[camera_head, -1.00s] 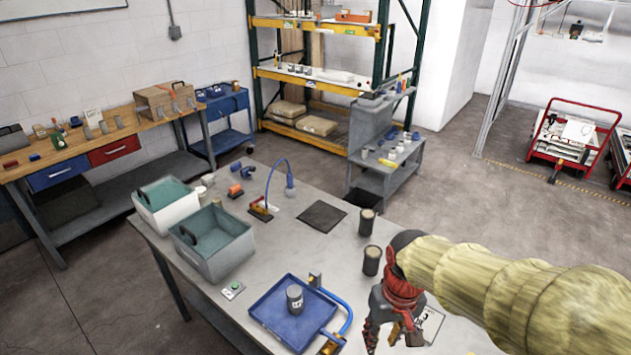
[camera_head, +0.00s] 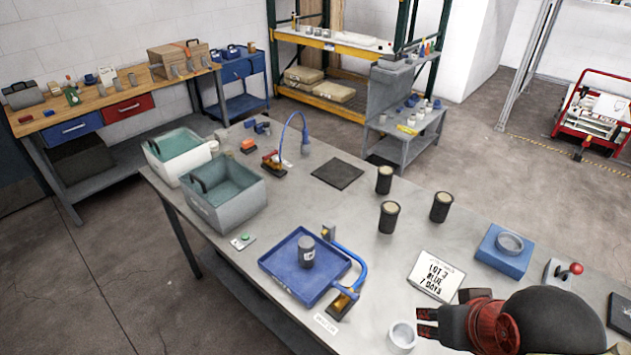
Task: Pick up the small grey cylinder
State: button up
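A small dark grey cylinder (camera_head: 307,250) with a light label stands upright in the blue square tray (camera_head: 290,284) on the grey table. My gripper (camera_head: 425,322) is at the lower right, low over the front of the table, with its dark fingers pointing left. It is well to the right of the tray and apart from the cylinder. The fingers show edge-on and close together, so their opening is unclear. I see nothing held between them.
A pale round cup (camera_head: 402,336) stands just left of my fingertips. A blue lamp-like arm (camera_head: 352,262) rises at the tray's right edge. Several dark canisters (camera_head: 389,218) stand behind.

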aim_at(306, 243)
jog(key=j, duration=0.45)
jog(key=k+j, duration=0.15)
jog(key=j, duration=0.8)
jog(key=k+z, duration=0.05)
